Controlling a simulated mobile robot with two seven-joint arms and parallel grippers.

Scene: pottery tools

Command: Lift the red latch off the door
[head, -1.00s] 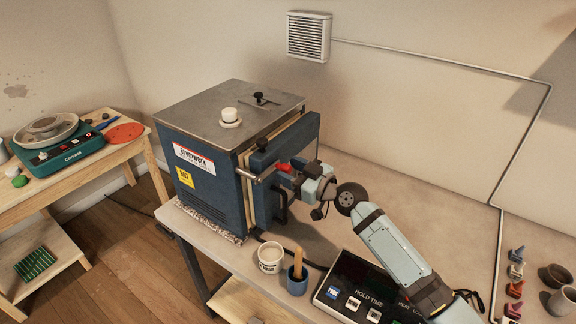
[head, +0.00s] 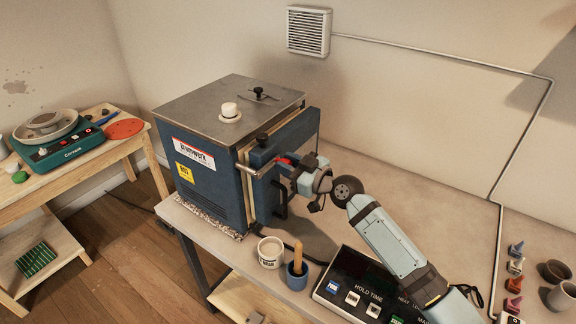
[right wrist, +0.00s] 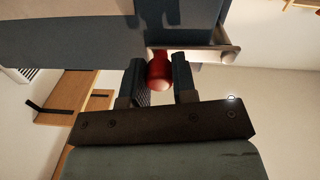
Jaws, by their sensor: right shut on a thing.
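The red latch (head: 284,160) sits at the front of the blue kiln's door (head: 290,145), by a metal bar (head: 264,170). My right gripper (head: 290,163) reaches it from the right and is shut on it. In the right wrist view the rounded red end of the latch (right wrist: 159,72) lies between the two dark fingers of my right gripper (right wrist: 160,85), just below the blue door (right wrist: 90,40). The far end of the latch is hidden by the door and fingers. My left gripper is not in view.
The kiln (head: 205,150) stands on a bench. In front of it are a white tub (head: 271,252), a blue cup with a wooden tool (head: 297,275) and a control panel (head: 350,290). Small coloured pieces (head: 514,285) and cups lie at the right. The bench behind my arm is clear.

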